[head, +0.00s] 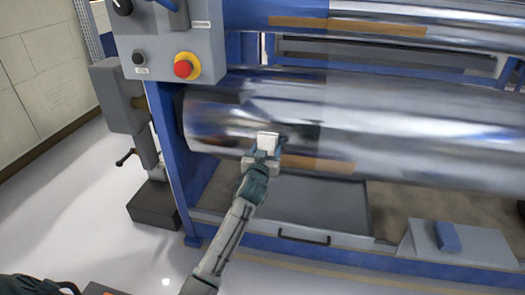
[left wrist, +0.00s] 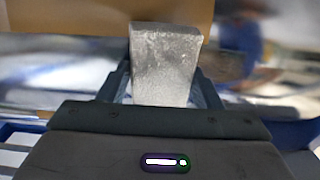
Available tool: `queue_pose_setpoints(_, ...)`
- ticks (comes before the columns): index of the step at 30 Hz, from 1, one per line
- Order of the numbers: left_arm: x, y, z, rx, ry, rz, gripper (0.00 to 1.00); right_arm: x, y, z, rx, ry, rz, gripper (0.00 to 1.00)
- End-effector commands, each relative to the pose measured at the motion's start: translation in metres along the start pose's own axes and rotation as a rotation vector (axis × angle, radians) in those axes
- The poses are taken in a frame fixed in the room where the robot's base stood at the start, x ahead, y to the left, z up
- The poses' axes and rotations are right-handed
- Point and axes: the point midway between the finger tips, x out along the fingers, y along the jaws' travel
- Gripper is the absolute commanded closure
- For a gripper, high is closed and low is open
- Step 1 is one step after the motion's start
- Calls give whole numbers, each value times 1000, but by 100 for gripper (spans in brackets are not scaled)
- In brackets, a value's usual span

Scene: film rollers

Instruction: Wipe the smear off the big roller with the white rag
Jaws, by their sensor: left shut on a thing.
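The big roller (head: 400,125) is a shiny metal cylinder lying across the blue machine frame. My left gripper (head: 264,158) is in front of its lower left part, shut on the white rag (head: 267,140). In the left wrist view the rag (left wrist: 166,62) is a pale grey-white block standing up between the two fingers. I cannot tell whether the rag touches the roller. A dark patch (head: 303,135) shows on the roller just right of the rag; I cannot tell whether it is the smear or a reflection. My right gripper is not in view.
A control box with a red stop button (head: 186,66) is at upper left. A brown strip (head: 318,164) shows low on the roller. Below are a grey drawer (head: 320,205) and a grey box (head: 405,245) with a blue item (head: 447,236). The floor at left is open.

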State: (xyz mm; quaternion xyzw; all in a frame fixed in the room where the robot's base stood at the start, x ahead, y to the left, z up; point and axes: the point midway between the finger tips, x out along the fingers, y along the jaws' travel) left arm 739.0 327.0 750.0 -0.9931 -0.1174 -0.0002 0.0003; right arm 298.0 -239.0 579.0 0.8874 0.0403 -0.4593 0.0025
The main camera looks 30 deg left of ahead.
Motion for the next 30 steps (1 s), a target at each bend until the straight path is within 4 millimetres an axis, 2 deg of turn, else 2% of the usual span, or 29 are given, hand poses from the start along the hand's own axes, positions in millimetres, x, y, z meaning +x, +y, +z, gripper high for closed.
queue_pose_setpoints(9, 2, 27, 1, -4, 0, 1, 60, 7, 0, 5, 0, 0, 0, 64)
queue_pose_setpoints(14, 1, 31, 0, -1, 0, 0, 60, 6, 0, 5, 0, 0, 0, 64)
queue_pose_setpoints(20, 1, 26, 0, 1, 0, -1, 60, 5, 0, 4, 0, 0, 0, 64)
queue_pose_setpoints(30, 4, -2, -1, 3, 1, -1, 60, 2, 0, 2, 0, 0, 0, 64)
